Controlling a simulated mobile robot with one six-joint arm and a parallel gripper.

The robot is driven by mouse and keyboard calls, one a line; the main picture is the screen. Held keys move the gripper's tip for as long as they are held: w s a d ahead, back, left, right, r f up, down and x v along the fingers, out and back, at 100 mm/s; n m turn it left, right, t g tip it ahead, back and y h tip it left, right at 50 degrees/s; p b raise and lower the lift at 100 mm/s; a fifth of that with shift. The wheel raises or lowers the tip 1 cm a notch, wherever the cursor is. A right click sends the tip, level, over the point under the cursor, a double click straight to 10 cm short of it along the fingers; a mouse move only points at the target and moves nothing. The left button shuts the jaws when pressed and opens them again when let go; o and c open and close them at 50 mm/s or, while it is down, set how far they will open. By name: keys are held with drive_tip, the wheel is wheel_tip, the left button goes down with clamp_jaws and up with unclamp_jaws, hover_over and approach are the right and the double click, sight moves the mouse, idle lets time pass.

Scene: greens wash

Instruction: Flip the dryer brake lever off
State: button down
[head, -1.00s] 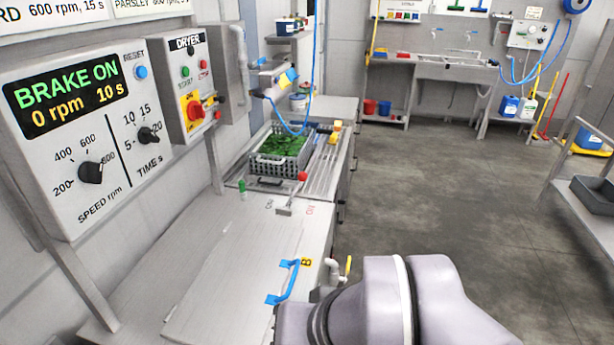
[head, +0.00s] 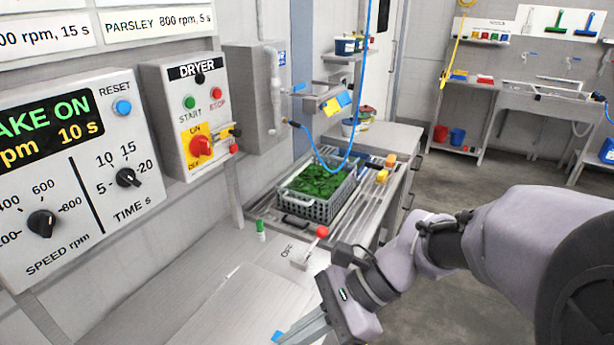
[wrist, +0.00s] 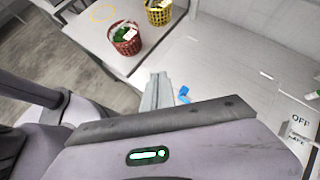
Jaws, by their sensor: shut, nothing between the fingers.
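The brake lever has a red knob (head: 322,232) on a grey arm. It stands on a plate with an "OFF" label, which also shows at the right edge of the wrist view (wrist: 300,122). The lever leans right, away from "OFF". The dryer display (head: 45,125) shows "AKE ON", cut off at the picture edge, and "10 s". My gripper (head: 303,328) is low over the dryer lid, in front of the lever and apart from it. In the wrist view its fingers (wrist: 158,92) are together and empty, beside a blue handle (wrist: 183,95).
A grey crate of greens (head: 318,190) sits behind the lever. A green-capped item (head: 261,231) stands left of it. The wrist view shows a red basket (wrist: 124,38) and a yellow basket (wrist: 158,12).

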drive_tip(key=w+d+f+m+t+y+p, duration=0.25)
drive_tip(key=w+m+t+y, duration=0.45)
drive_tip(key=w+m, duration=0.85)
drive_tip(key=w+d+f+m+t+h, duration=0.3)
drive_tip(key=d+f+m+t, duration=0.3)
drive_tip(key=d+f+m, duration=0.2)
drive_tip(key=w+d+f+m+t+h, duration=0.3)
drive_tip(key=w+d+f+m+t, duration=0.2)
drive_tip(key=m, duration=0.6)
drive_tip(key=d+f+t, duration=0.2)
drive_tip(key=d+f, duration=0.1)
drive_tip(key=f, duration=0.1)
drive_tip(key=shift+f+m+h, duration=0.25)
drive_tip(key=shift+m+h, duration=0.1)
drive_tip(key=shift+h, duration=0.05)
drive_tip(key=b+x, duration=0.1)
drive_tip(key=x, duration=1.3)
drive_tip(key=shift+r+b, duration=0.25)
drive_tip(key=shift+b, duration=0.1)
drive_tip(key=shift+d, duration=0.1)
